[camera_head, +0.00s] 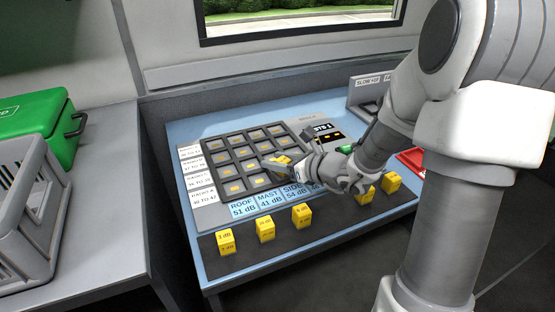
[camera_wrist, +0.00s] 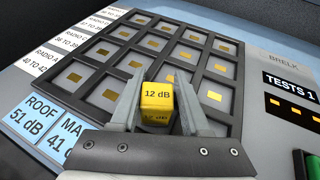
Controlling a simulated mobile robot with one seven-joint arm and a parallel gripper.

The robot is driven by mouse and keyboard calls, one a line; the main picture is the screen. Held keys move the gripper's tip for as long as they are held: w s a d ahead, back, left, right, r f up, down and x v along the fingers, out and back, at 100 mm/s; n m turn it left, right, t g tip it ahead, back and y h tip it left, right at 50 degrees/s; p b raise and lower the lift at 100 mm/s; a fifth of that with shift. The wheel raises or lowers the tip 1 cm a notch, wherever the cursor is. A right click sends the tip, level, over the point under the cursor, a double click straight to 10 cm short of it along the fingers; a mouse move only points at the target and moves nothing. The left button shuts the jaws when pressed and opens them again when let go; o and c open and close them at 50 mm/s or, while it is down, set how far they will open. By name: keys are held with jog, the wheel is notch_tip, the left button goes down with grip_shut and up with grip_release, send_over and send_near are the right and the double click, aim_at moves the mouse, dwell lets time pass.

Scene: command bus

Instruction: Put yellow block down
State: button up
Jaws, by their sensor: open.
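A yellow block (camera_wrist: 157,103) marked "12 dB" sits between the two fingers of my gripper (camera_wrist: 157,112) in the wrist view. The fingers are open, one on each side of it. The block is over the dark grid (camera_wrist: 112,73) of square cells, each with a small gold pad. Its underside is hidden, so I cannot tell how fully it rests in a cell. In the head view the yellow block (camera_head: 281,159) shows at the fingertips of my gripper (camera_head: 284,163), at the right part of the grid (camera_head: 222,160).
Several other yellow blocks stand on the dark front strip, such as one at the left (camera_head: 226,242) and one at the right (camera_head: 391,182). Blue labels (camera_head: 243,209) lie before the grid. A green case (camera_head: 42,125) and grey crate (camera_head: 25,205) are left.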

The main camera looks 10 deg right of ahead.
jog(key=shift+s+a+p, duration=0.25)
jog(key=shift+a+p, duration=0.1)
jog(key=p+v, duration=0.3)
jog(key=v, duration=0.9)
jog(key=shift+w+d+r, duration=0.15)
jog(key=shift+d+r, duration=0.05)
jog(key=s+a+r+n+g+p, duration=0.25)
jog(key=a+r+n, duration=0.4)
jog(key=n, duration=0.35)
jog(key=s+a+r+n+g+p, duration=0.1)
jog(key=s+a+r+n+g, duration=0.25)
jog(key=a+r+n, duration=0.4)
jog(key=s+d+f+n+h+b, duration=0.4)
jog(key=s+d+n+h, duration=0.3)
jog(key=s+d+n, duration=0.35)
notch_tip(320, 180, up, 18)
jog(key=a+n+p, duration=0.1)
jog(key=p, duration=1.8)
jog(key=shift+s, duration=0.35)
